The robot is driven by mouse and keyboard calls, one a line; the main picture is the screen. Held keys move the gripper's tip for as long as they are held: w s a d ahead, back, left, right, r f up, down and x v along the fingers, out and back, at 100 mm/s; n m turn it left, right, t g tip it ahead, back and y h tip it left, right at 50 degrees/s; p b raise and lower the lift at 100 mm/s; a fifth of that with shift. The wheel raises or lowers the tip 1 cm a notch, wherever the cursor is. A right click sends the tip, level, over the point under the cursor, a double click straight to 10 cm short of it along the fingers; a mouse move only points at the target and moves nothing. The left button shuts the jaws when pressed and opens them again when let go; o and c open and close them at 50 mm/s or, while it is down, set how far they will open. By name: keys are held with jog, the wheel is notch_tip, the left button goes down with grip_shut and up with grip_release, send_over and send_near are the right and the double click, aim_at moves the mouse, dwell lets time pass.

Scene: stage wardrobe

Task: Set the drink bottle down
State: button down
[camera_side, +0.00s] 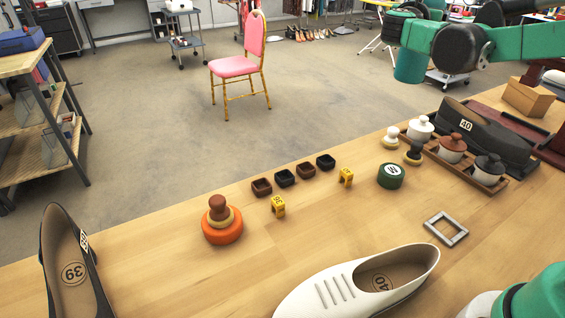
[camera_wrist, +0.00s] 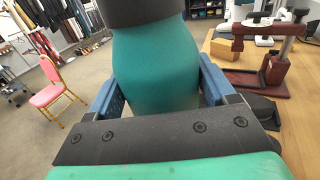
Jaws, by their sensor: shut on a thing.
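The drink bottle, teal with a dark upper part, fills the upper middle of the wrist view (camera_wrist: 157,62). My gripper (camera_wrist: 160,88) is shut on it, with a blue finger on each side. In the side view, a teal cylinder that looks like the lower part of the bottle (camera_side: 410,66) hangs at the upper right, seen past the far edge of the wooden table (camera_side: 150,262). It seems to be in the air. My arm hides the fingers there, and the bottle's base is out of the wrist view.
A white shoe (camera_side: 360,283), an orange stacked piece (camera_side: 222,224), small dark trays (camera_side: 285,178), yellow number markers (camera_side: 278,207), a green disc (camera_side: 390,176), a grey frame (camera_side: 446,229) and a rack of lidded pots (camera_side: 452,150) stand on the table. A black shoe (camera_side: 485,135) lies behind the rack. Bare wood lies between them.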

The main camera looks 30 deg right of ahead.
jog(key=s+d+m+g+h, duration=0.1)
jog(key=s+d+m+g, duration=0.5)
jog(key=s+g, duration=0.5)
notch_tip(320, 180, down, 20)
jog(key=m, duration=0.1)
jog(key=shift+s+a, duration=0.15)
jog(key=shift+a, duration=0.2)
jog(key=shift+f, duration=0.15)
grip_release()
